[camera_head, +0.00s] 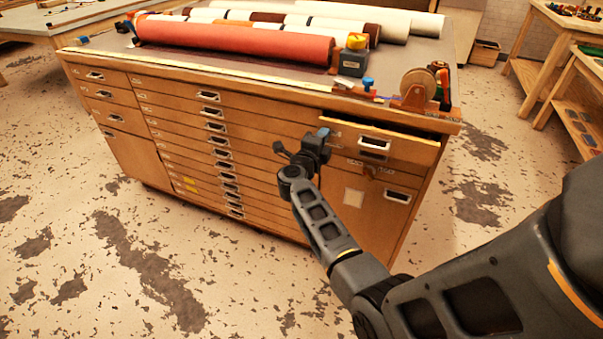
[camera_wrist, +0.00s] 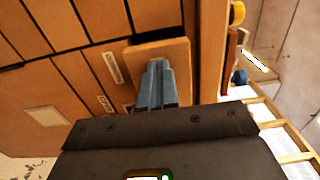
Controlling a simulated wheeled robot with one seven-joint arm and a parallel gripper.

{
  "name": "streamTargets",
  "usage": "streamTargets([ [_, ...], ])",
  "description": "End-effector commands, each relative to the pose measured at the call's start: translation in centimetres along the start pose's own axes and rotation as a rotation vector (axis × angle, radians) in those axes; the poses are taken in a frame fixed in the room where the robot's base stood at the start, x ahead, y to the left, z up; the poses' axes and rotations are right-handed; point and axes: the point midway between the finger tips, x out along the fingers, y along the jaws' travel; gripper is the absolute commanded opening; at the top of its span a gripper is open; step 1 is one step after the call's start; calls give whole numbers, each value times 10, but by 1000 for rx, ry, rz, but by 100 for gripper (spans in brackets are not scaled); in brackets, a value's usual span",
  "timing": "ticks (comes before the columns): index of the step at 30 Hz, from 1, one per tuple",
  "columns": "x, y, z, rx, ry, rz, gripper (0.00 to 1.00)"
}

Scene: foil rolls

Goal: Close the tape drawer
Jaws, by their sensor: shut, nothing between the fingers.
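The tape drawer (camera_head: 410,150) is the top right drawer of the wooden cabinet. Its front stands out a little, with a dark gap along its top edge. It has a metal label-holder pull (camera_head: 374,143). My gripper (camera_head: 322,137) is at the left end of this drawer front, its fingers shut and empty. In the wrist view the shut bluish fingers (camera_wrist: 157,82) lie over a wooden panel (camera_wrist: 165,50) that stands out and seems to be the drawer front. I cannot tell whether they touch it. My gripper hides part of the drawer's left edge.
The cabinet (camera_head: 130,125) has many shallow drawers that look shut. Rolls, a red one (camera_head: 235,40) in front, lie on its top. The floor in front is clear.

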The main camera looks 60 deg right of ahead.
Motion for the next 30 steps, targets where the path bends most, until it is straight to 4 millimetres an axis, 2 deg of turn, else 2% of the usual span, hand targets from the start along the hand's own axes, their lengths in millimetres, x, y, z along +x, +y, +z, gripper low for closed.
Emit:
streamTargets([
  [3, 23, 2, 0, 2, 3, 0, 0],
  [10, 48, 1, 0, 0, 1, 0, 0],
  [16, 56, 0, 0, 1, 0, 0, 0],
  [30, 59, -3, -1, 4, 4, -2, 0],
])
